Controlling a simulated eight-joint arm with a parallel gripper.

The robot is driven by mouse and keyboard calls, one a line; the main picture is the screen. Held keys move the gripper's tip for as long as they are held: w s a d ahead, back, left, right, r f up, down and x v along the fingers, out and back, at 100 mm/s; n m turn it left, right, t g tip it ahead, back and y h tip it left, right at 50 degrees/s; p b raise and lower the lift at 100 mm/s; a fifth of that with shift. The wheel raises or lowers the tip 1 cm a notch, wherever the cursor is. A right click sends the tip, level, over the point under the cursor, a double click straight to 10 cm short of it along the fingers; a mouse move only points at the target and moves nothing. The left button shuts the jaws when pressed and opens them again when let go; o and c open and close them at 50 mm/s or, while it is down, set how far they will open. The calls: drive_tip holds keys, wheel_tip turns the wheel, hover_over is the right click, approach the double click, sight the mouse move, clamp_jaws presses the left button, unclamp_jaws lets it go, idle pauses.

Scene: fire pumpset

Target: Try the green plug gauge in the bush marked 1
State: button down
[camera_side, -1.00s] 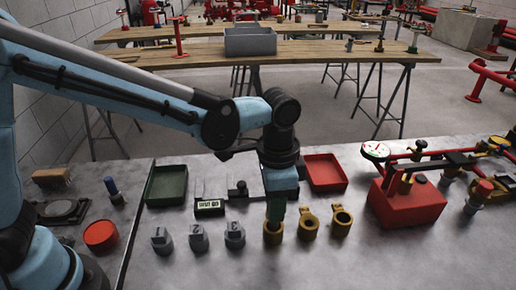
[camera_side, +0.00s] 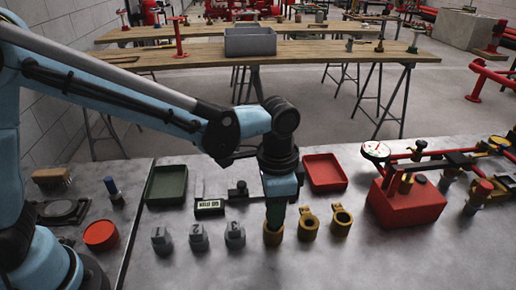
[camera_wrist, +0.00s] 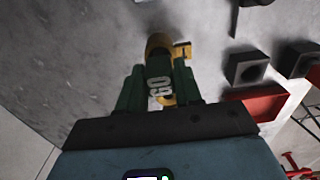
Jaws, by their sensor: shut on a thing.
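My gripper (camera_side: 277,205) points down over the left brass bush (camera_side: 273,238) in the side view. It is shut on the green plug gauge, whose letters GO show between the fingers in the wrist view (camera_wrist: 158,80). The gauge's lower end is at the bush; how deep it sits is hidden. The bush also shows in the wrist view (camera_wrist: 159,42). Two more brass bushes, a middle one (camera_side: 308,228) and a right one (camera_side: 341,222), stand to its right. I cannot read a number on the brass bushes.
Several grey numbered pieces, such as the leftmost (camera_side: 162,242), stand left of the bushes. A green tray (camera_side: 166,184), a red tray (camera_side: 324,172) and a small display (camera_side: 209,207) lie behind. A red box (camera_side: 405,207) stands to the right.

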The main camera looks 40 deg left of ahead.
drive_tip(key=shift+f, duration=0.85)
idle(0.6)
drive_tip(key=shift+r, duration=0.75)
idle(1.0)
drive_tip(key=shift+r, duration=0.3)
drive_tip(key=shift+r, duration=1.35)
drive_tip(key=shift+r, duration=0.35)
drive_tip(key=shift+r, duration=0.55)
